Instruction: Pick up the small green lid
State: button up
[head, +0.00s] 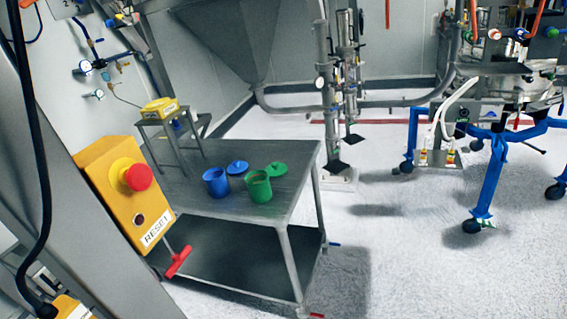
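The small green lid (276,170) lies flat on the grey metal table (222,208), near its back right corner. It is just behind and to the right of an open green cup (259,188), which seems to hide a little of its near edge. A blue lid (237,168) lies to the left of the green lid. An open blue cup (216,182) stands in front of the blue lid, left of the green cup. My gripper is not in view.
A yellow reset box with a red button (137,177) stands in the left foreground, in front of the table's left side. A small stand with a yellow box (161,108) is at the table's back left. A blue wheeled frame (489,175) stands right. The floor between is clear.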

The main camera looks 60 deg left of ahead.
aim_at(275, 169)
jog(key=z, duration=0.05)
jog(key=i, duration=2.15)
jog(key=u, duration=0.9)
jog(key=i, duration=0.15)
jog(key=u, duration=1.55)
jog(key=i, duration=1.2)
jog(key=u, duration=0.1)
